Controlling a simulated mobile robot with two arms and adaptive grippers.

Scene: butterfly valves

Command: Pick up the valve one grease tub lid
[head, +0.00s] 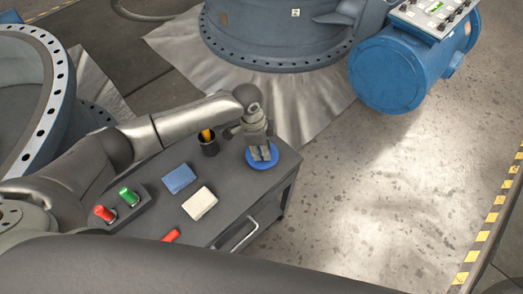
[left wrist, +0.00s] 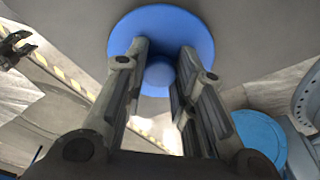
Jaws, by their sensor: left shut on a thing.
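The blue round lid (head: 252,162) shows at the far right corner of the dark cart top. In the left wrist view the lid (left wrist: 190,28) is a flat blue disc with a round knob in its middle. My left gripper (head: 263,152) points down at the lid. In the left wrist view its fingers (left wrist: 159,75) stand on both sides of the knob and are shut on it. I cannot tell whether the lid rests on the cart or is slightly raised. My right gripper (left wrist: 22,45) shows small at the left edge of the left wrist view, its fingers apart.
A blue motor (head: 390,75) stands behind right. The floor right of the cart is clear.

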